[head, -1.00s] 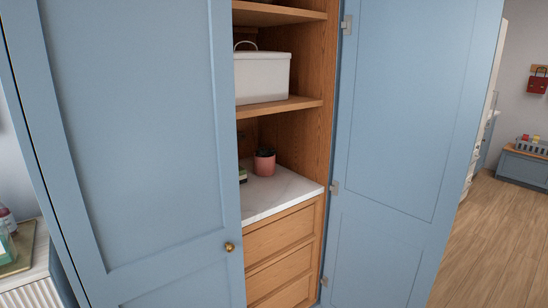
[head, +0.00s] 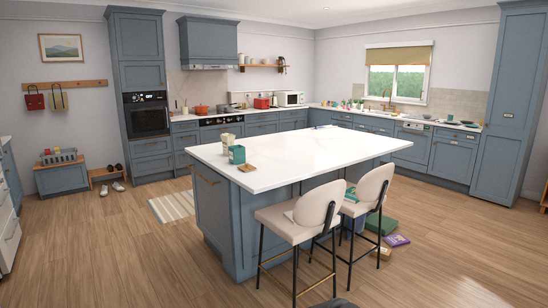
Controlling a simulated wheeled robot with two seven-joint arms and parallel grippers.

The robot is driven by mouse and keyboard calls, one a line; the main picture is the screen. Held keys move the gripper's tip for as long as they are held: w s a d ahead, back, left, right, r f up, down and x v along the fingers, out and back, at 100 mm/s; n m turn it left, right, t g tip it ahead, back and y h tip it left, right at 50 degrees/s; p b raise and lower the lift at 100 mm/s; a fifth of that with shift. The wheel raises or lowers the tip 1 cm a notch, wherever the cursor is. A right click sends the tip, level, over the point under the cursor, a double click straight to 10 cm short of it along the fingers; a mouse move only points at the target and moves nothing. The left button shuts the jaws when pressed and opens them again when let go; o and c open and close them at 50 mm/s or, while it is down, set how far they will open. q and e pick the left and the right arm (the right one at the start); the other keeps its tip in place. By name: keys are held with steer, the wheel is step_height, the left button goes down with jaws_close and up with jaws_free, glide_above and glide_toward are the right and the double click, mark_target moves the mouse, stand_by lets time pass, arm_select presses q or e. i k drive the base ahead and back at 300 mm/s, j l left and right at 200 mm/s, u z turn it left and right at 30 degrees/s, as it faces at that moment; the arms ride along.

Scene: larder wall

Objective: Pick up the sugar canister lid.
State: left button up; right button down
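I cannot make out a sugar canister lid in the head view. Small white and green containers stand on the near left part of the white island top (head: 310,150): one farther back (head: 228,140) and a green one (head: 237,155) nearer. A small flat brown thing (head: 247,168) lies in front of them near the edge; it is too small to tell what it is. Neither of my grippers is in view.
Two cream stools (head: 297,212) stand at the island's near side. Green and purple things (head: 396,240) lie on the floor beyond them. A striped rug (head: 172,206) lies left of the island. Wooden floor (head: 110,250) is clear at left.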

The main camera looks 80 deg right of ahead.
mark_target(248, 167)
steer(key=z, duration=2.25)
steer(key=i+j+z, duration=0.1)
steer(key=i+j, duration=0.15)
steer(key=i, duration=0.3)
steer(key=i+j+z, duration=0.1)
steer(key=i+j, duration=0.2)
steer(key=i, duration=0.25)
steer(key=i+j+z, duration=0.1)
steer(key=i+j, duration=0.25)
steer(key=i, duration=0.2)
steer(key=i+j+z, duration=0.15)
steer(key=i+j, duration=0.25)
steer(key=i, duration=0.15)
steer(key=i+j, duration=0.2)
steer(key=i+j+z, duration=0.15)
steer(key=j, duration=0.3)
steer(key=i+j, duration=0.25)
steer(key=i+j+z, duration=0.1)
steer(key=j, duration=0.35)
steer(key=i+j+z, duration=0.1)
steer(key=i+j, duration=0.35)
steer(key=j, duration=0.3)
steer(key=z, duration=0.05)
